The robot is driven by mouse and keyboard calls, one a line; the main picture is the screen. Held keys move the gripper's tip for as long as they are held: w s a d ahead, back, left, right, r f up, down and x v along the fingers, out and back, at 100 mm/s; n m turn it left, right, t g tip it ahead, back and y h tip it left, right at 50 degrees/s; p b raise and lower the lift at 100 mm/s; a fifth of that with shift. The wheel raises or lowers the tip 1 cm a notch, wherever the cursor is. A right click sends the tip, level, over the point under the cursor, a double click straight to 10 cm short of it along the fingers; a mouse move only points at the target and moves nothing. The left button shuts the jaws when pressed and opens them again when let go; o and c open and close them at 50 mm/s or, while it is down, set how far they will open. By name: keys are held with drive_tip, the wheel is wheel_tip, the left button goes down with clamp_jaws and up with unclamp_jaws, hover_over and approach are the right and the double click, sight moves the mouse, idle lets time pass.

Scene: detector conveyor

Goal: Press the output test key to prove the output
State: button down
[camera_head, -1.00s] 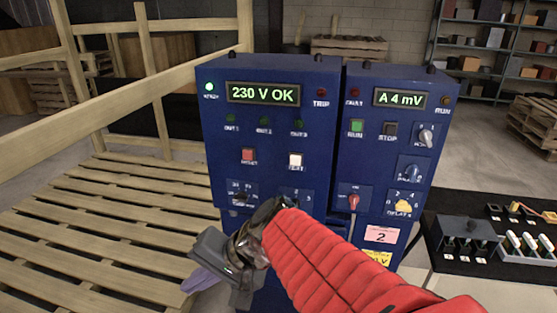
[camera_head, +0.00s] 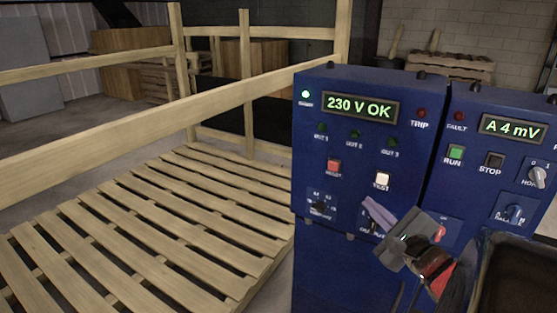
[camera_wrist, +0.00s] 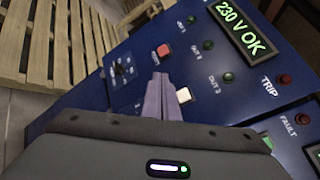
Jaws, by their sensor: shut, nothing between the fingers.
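The output test key is the white square key (camera_head: 383,180) marked TEST on the left blue cabinet (camera_head: 335,250). In the wrist view the white key (camera_wrist: 183,95) shows just right of my fingers. My gripper (camera_head: 369,203) has its pale purple fingers closed together and empty. In the head view the fingertips are below and slightly left of the key, over the lower panel. In the wrist view the fingers (camera_wrist: 159,78) show beside the key; they look apart from it, but depth is unclear. The fingers partly hide the lower right control.
The display (camera_head: 360,108) reads 230 V OK, with a lit lamp (camera_head: 305,94) beside it. The three OUT lamps (camera_head: 355,134) look dark. A red RESET key (camera_head: 334,165) is left of the white key. The second cabinet (camera_head: 470,190) adjoins right; a wooden pallet (camera_head: 150,230) lies left.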

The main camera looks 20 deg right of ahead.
sight(385, 186)
drive_tip(key=shift+d, duration=0.1)
idle(0.3)
drive_tip(key=w+d, duration=0.1)
drive_tip(key=d, duration=0.1)
drive_tip(key=w+d, duration=0.4)
drive_tip(key=d, duration=0.1)
drive_tip(key=shift+w, duration=0.15)
idle(0.3)
idle(1.9)
drive_tip(key=shift+w+d, duration=0.45)
drive_tip(key=shift+d, duration=0.25)
idle(1.2)
idle(0.3)
drive_tip(key=shift+s+a, duration=0.55)
drive_tip(key=shift+a, duration=0.2)
drive_tip(key=shift+s+a, duration=0.75)
drive_tip(key=shift+a, duration=0.25)
drive_tip(key=shift+s+a, duration=0.75)
drive_tip(key=shift+a, duration=0.25)
